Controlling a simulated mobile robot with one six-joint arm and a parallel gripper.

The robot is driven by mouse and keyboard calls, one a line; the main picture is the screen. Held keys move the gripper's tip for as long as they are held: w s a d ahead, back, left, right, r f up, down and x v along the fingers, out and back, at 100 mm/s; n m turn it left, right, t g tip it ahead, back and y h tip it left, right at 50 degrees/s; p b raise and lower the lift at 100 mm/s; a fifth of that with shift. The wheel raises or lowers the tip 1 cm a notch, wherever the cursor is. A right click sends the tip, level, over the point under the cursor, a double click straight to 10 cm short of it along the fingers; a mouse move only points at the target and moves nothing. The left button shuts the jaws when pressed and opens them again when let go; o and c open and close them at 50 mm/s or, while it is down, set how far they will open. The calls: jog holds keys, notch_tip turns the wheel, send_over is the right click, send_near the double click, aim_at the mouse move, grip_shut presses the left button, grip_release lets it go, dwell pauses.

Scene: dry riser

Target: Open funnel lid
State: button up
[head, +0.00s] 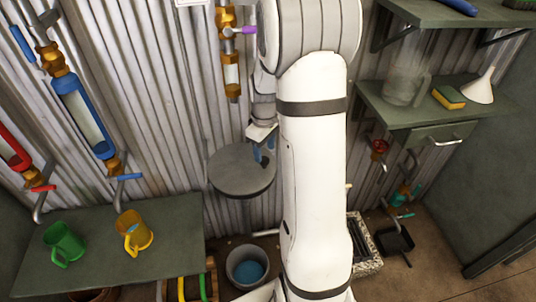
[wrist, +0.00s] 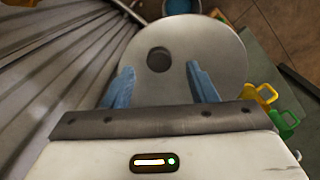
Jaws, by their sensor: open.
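A round grey disc (head: 238,172) with a thick rim is at the corrugated wall, left of my arm. In the wrist view the grey disc (wrist: 215,50) fills the space past my fingers and has one dark round hole off its middle. I cannot tell whether this disc is the funnel lid; no other lid is clear. My gripper (head: 263,152) is over the disc's right part in the head view. In the wrist view my gripper (wrist: 161,82) has its two blue fingers wide apart, with nothing between them but the disc beyond. Whether the fingers touch it is unclear.
A white funnel (head: 480,87) and a sponge (head: 449,97) lie on the right shelf. A bucket (head: 247,267) is on the floor below the disc. A pipe (head: 231,60) hangs above the disc.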

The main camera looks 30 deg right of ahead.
aim_at(265, 160)
jog(key=shift+f, duration=1.95)
